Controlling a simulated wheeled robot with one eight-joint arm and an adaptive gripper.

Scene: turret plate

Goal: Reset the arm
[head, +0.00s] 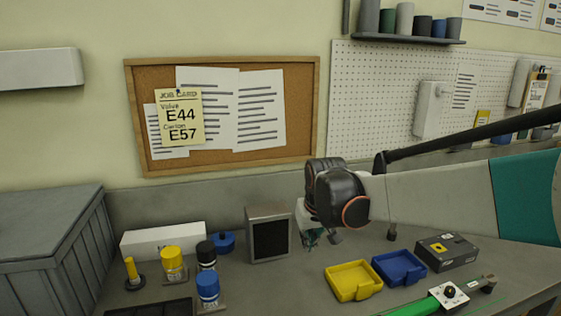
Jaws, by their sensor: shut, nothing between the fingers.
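My arm (440,195) reaches in from the right above the bench, with its dark wrist joint (337,193) near the middle of the head view. My gripper (318,237) shows only in part below the wrist, over the back of the bench. It is shut and empty. Its fingers are small and mostly hidden behind the wrist.
A yellow tray (353,283) and a blue tray (400,268) stand below the arm, beside a dark box (447,251) and a green fixture (430,306). A dark-faced panel (269,234), yellow and blue parts and a grey bin (45,245) are left.

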